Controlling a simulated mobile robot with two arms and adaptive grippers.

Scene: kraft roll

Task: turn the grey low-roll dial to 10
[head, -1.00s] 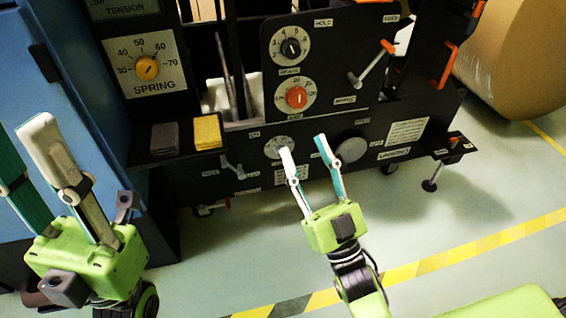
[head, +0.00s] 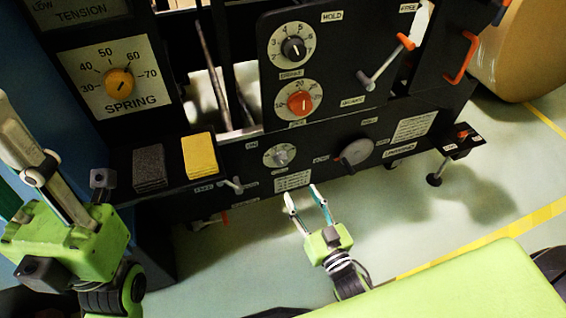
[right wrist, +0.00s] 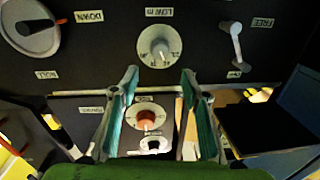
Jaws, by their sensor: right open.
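The grey low-roll dial (head: 280,155) sits on a white round scale on the lower black panel. In the right wrist view the grey dial (right wrist: 160,46) is upside down, under a label that reads LOW and is partly legible. I cannot read its setting. My right gripper (head: 301,191) is open and empty, below and in front of the dial. In its wrist view the dial shows beyond and between the spread fingertips (right wrist: 160,72), apart from them. My left gripper (head: 30,165) is at the left edge; its fingers are partly cut off.
A red dial (head: 299,103) and a black dial (head: 293,48) sit higher up. A grey round disc with a handle (head: 357,151) is right of the grey dial, a small lever (head: 232,184) left of it. Yellow (head: 198,155) and dark grey (head: 149,167) blocks lie on a ledge.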

